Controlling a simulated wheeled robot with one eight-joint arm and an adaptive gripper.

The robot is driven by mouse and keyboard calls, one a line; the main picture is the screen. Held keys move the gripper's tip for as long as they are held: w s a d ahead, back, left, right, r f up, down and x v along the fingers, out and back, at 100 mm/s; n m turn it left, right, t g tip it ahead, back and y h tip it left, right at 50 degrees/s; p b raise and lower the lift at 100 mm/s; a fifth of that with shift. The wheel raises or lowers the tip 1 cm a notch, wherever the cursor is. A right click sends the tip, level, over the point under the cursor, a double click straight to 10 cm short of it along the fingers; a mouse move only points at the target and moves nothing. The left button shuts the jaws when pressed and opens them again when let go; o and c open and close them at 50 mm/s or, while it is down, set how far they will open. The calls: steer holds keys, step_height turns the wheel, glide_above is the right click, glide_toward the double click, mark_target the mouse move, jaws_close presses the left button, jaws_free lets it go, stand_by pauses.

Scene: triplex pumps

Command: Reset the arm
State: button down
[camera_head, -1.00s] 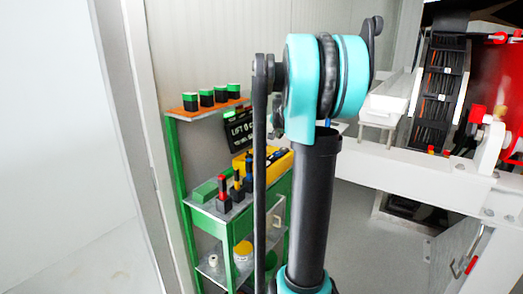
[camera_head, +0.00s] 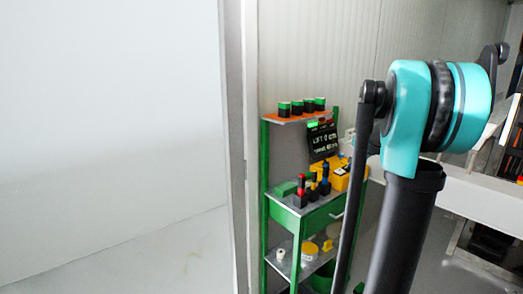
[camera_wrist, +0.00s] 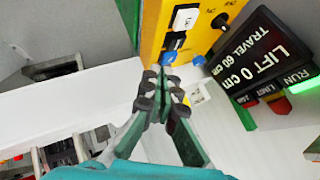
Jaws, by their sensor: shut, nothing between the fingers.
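My arm shows in the head view as a teal and black joint (camera_head: 440,105) over a black link at the right. My gripper (camera_wrist: 168,72) shows in the wrist view, with its green and black fingers together and nothing between them. The fingertips appear over the lower edge of a yellow control box (camera_wrist: 205,25); whether they touch it I cannot tell. My gripper is not visible in the head view.
A green shelf rack (camera_head: 266,190) holds several green-topped black items (camera_head: 300,106), a black display (camera_head: 323,142) and a yellow box (camera_head: 352,178). The display also shows in the wrist view (camera_wrist: 262,60). White wall fills the left; a white beam (camera_head: 470,197) runs at right.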

steer(key=s+a+f+n+g+y, duration=0.1)
steer(key=s+a+f+n, duration=0.3)
steer(key=s+a+f, duration=0.3)
steer(key=s+a+f+n+g, duration=0.2)
steer(key=s+a+f+n, duration=0.2)
steer(key=s, duration=1.4)
steer(key=s+a+f+n+g+y, duration=0.1)
steer(key=s+a+f+n, duration=0.3)
steer(key=s+a+f, duration=0.6)
steer(key=s+f, duration=0.1)
steer(key=s, duration=0.1)
steer(key=shift+s+f+g+y, duration=0.3)
steer(key=shift+s+f, duration=0.1)
steer(key=c, duration=2.2)
jaws_free()
